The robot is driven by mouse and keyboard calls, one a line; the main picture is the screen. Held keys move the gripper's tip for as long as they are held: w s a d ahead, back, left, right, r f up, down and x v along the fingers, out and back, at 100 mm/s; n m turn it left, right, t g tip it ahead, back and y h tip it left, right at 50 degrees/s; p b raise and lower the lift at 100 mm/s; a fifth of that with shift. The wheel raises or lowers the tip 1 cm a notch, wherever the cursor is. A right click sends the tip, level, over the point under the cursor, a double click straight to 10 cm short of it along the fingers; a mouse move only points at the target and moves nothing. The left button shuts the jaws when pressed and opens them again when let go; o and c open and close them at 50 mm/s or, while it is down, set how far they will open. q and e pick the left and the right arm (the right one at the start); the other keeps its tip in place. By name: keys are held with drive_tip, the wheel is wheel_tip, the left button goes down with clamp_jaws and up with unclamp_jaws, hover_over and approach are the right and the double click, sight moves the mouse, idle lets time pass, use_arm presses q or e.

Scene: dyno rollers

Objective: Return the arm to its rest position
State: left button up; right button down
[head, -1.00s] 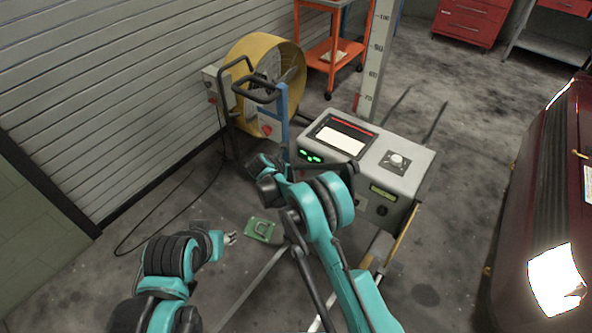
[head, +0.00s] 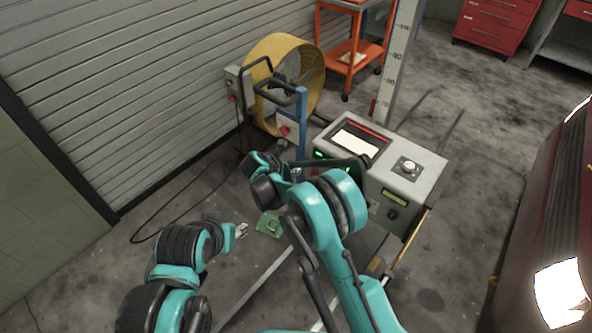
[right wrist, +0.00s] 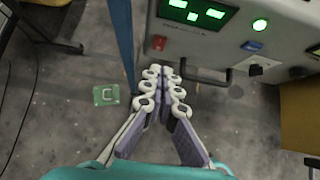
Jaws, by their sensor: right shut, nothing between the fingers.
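My right arm reaches up from the bottom of the head view. Its gripper (head: 297,174) is small there and partly hidden by the arm. In the right wrist view the right gripper (right wrist: 166,72) has its fingertips together with nothing between them, in front of and below the panel of the grey console (right wrist: 225,40). The grey console also shows in the head view (head: 430,180), right of the arm. My left gripper (head: 241,231) is low at the left, above the floor; its fingers are too small to tell open from shut.
A yellow round fan (head: 310,62) and a blue-framed cart (head: 301,120) stand behind the right arm. A green plate (head: 268,226) lies on the floor near the left gripper. A dark red car (head: 540,190) is at the right. Floor between console and car is clear.

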drive_tip(key=s+d+r+m+g+y, duration=0.1)
drive_tip(key=s+d+r+m+y, duration=0.2)
drive_tip(key=s+d+r+m, duration=1.25)
drive_tip(key=s+d+r+m+y, duration=0.1)
drive_tip(key=s+d+m, duration=0.2)
drive_tip(key=s+m, duration=0.3)
drive_tip(key=s+d+r+m+t+y, duration=0.1)
drive_tip(key=s+d+m, duration=0.3)
drive_tip(key=s+m, duration=0.3)
drive_tip(key=s, duration=0.5)
drive_tip(key=shift+s+r, duration=0.15)
drive_tip(key=shift+r, duration=0.05)
